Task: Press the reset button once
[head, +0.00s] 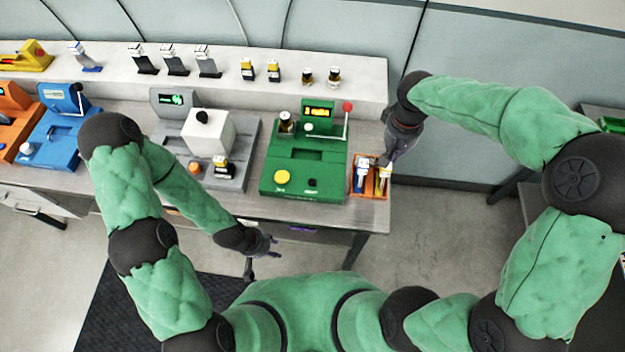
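A green machine (268,180) stands on the table near its right end, with a lit display (318,112) and a red-knobbed lever (347,107). A yellow button (282,177) and a small black button (312,182) sit on its front; any label is too small to read, so I cannot tell which is the reset button. My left gripper (262,260) hangs in front of the table edge, apart from the machine, its fingers spread and empty. My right gripper (385,162) points down by the machine's right side, just over a small orange bin; its fingertips are unclear.
The orange bin (370,191) holds small bottles. A grey machine (238,180) with a white block (208,135) stands to the left, then a blue machine (58,145) and an orange one (12,110). A raised shelf (365,80) behind holds several small items.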

